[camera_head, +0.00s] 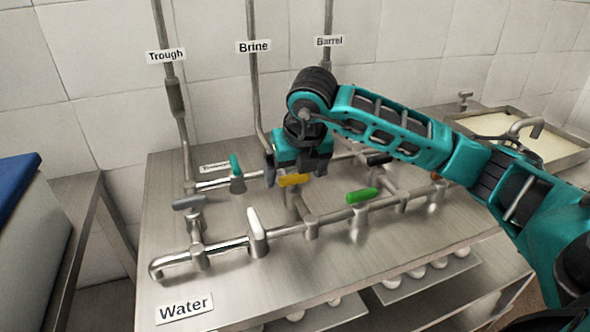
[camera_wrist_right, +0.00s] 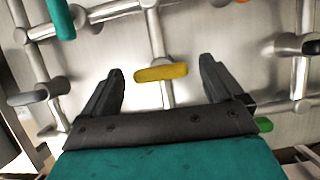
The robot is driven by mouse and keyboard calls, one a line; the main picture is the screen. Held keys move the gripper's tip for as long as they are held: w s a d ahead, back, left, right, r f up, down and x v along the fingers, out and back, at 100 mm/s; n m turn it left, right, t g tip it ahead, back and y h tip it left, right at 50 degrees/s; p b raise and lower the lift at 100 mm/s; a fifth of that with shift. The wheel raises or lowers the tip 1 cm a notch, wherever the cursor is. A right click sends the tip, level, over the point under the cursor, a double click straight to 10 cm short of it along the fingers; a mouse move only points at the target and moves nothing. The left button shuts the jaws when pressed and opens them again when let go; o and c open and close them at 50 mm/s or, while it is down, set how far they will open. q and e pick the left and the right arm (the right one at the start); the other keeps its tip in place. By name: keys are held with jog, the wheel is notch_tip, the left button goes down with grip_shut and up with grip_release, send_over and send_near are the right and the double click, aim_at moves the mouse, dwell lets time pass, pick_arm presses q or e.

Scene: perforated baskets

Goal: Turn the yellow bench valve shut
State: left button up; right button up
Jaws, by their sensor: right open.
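The yellow valve handle (camera_head: 293,180) sits on a short pipe among the bench pipework. In the right wrist view the yellow handle (camera_wrist_right: 161,73) lies crosswise to the pipe beneath it. My right gripper (camera_head: 296,173) is over this valve, seen from behind its fingers in the head view. In the wrist view the open right gripper (camera_wrist_right: 161,66) has one finger on each side of the handle, with a visible gap at both ends. Whether the fingertips are down at the handle's height is hard to tell. My left gripper is not in view.
Other handles stand close by: green (camera_head: 363,195), white (camera_head: 257,232), grey (camera_head: 189,202), teal (camera_head: 237,174) and black (camera_head: 379,158). The steel bench (camera_head: 330,275) has bare metal in front of the pipes. A sink (camera_head: 560,147) is at the right.

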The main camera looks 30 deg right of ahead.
jog(key=v, duration=1.3)
jog(key=shift+p, duration=0.45)
jog(key=shift+f, duration=0.1)
